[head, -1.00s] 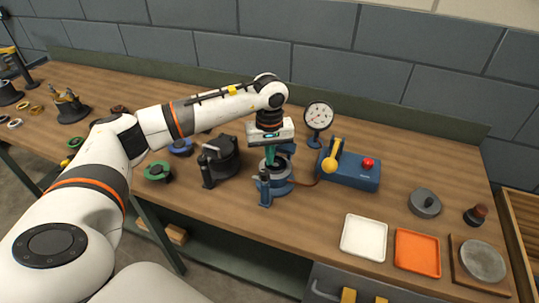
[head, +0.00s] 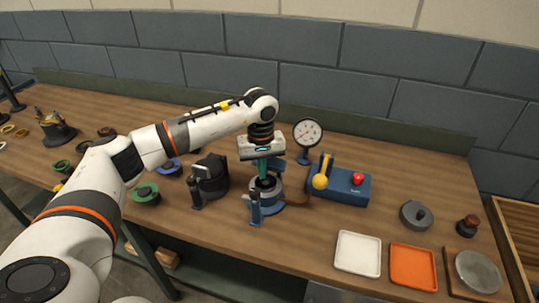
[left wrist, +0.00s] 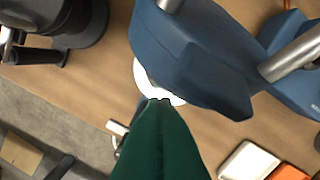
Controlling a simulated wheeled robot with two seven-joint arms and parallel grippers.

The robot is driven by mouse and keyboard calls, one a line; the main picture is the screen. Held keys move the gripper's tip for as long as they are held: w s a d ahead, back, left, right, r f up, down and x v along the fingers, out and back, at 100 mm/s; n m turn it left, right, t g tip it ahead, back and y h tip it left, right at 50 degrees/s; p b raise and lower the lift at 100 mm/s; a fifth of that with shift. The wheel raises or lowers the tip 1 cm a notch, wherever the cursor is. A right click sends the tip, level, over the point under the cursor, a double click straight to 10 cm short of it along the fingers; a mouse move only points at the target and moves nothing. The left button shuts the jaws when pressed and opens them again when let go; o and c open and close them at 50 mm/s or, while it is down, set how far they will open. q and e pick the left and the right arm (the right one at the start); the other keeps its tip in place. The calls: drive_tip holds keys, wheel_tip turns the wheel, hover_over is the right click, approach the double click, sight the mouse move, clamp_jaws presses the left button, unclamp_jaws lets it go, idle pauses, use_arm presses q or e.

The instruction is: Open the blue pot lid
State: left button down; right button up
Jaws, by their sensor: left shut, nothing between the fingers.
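The blue pot (head: 268,201) stands on the workbench near the middle, with an upright blue handle or clamp at its front. A blue part that looks like its lid (head: 277,168) stands tilted up at the back of the pot, partly hidden by my gripper. In the left wrist view this blue lid (left wrist: 200,60) fills the upper middle, with a pale round rim partly showing below it. My left gripper (head: 262,177) points down over the pot, its green fingers shut and empty, close in front of the lid. I cannot tell whether they touch it. My right gripper is out of view.
A black pot (head: 211,180) stands just left of the blue pot. A gauge (head: 307,133) stands behind, and a blue box (head: 345,187) with a yellow-knobbed lever and red button stands right. White (head: 358,254) and orange (head: 413,267) trays lie at the front right.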

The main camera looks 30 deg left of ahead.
use_arm(q)
drive_tip(key=shift+w+a+b, duration=0.2)
drive_tip(key=shift+w+b, duration=0.2)
drive_tip(key=shift+w, duration=0.5)
drive_tip(key=shift+w+a+b, duration=0.2)
drive_tip(key=shift+w+b, duration=0.15)
drive_tip(key=shift+w, duration=0.55)
drive_tip(key=shift+w+a+b, duration=0.2)
drive_tip(key=shift+w+b, duration=0.15)
drive_tip(key=shift+w, duration=0.55)
drive_tip(key=shift+s+r+p, duration=0.1)
drive_tip(key=shift+r+p, duration=0.2)
drive_tip(key=shift+p, duration=0.1)
drive_tip(key=r+p, duration=0.1)
drive_tip(key=s+r+p, duration=0.1)
drive_tip(key=r, duration=0.1)
drive_tip(key=s+r+p, duration=0.1)
drive_tip(key=shift+s+d+r, duration=0.15)
drive_tip(key=shift+d+r, duration=0.1)
drive_tip(key=shift+r, duration=0.05)
drive_tip(key=shift+s+r+p, duration=0.3)
drive_tip(key=shift+r+p, duration=0.1)
drive_tip(key=shift+r, duration=0.05)
drive_tip(key=shift+d, duration=0.1)
drive_tip(key=shift+f, duration=0.1)
